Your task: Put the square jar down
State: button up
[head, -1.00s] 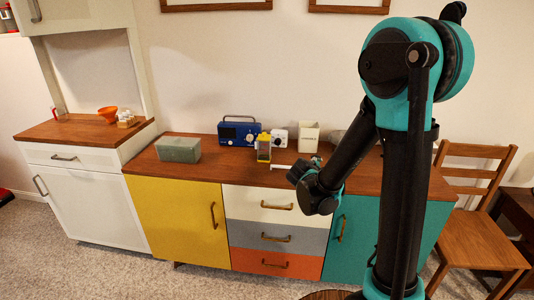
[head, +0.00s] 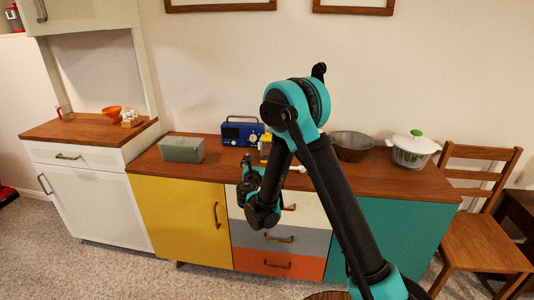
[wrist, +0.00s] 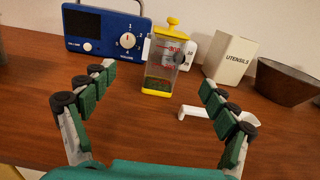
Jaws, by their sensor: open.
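The square jar (wrist: 160,68) is clear with a yellow lid, knob and base, red markings and dark green contents low inside. It stands upright on the wooden sideboard top (wrist: 75,110). In the head view the jar (head: 265,143) is partly hidden behind my arm. My gripper (wrist: 157,80) is open and empty, its green-padded fingers spread wide. In the wrist view the jar appears beyond and between the fingertips, not visibly touched. In the head view my gripper (head: 247,165) is at the sideboard's front edge, in front of and slightly left of the jar.
A blue radio (wrist: 103,30) stands behind left of the jar, with a white dial device (wrist: 190,50) behind right. A white handled object (wrist: 215,117) lies near the right finger. A utensils box (wrist: 229,55), dark bowl (wrist: 285,82), lidded pot (head: 413,150) and grey-green box (head: 181,149) stand farther away.

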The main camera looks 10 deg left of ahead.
jog(key=w, duration=0.8)
jog(key=shift+d, duration=0.2)
jog(key=shift+w+d, duration=0.2)
jog(key=shift+w, duration=1.2)
jog(key=shift+w+d, duration=0.15)
jog(key=shift+w, duration=1.2)
jog(key=c, duration=1.4)
jog(key=shift+r, duration=0.1)
jog(key=shift+c, duration=0.2)
